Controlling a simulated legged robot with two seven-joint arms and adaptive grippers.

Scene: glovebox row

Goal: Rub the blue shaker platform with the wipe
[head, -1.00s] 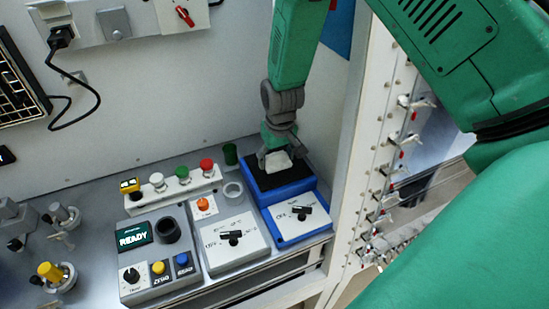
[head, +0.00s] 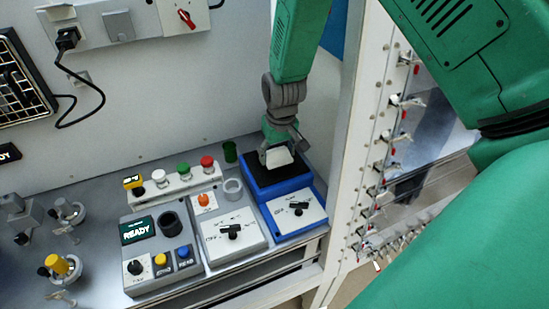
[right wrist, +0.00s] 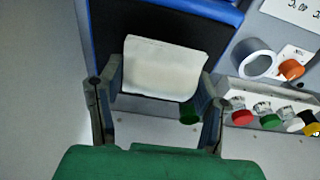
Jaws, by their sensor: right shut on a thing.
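The blue shaker (head: 291,224) stands at the right end of the bench, with a dark pad on its raised blue platform (head: 258,187). My right gripper (head: 279,153) is over the platform, shut on a white wipe (head: 279,157). In the right wrist view the wipe (right wrist: 165,68) is between the two fingers and lies over the dark pad (right wrist: 110,25). I cannot tell whether the wipe touches the pad. My left gripper is not in view.
Left of the shaker are a dial box (head: 232,237), a READY unit (head: 137,230) and a rack of coloured caps (head: 178,177). A green cup (head: 230,151) stands close behind the platform. A white frame post (head: 345,140) is close on the right.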

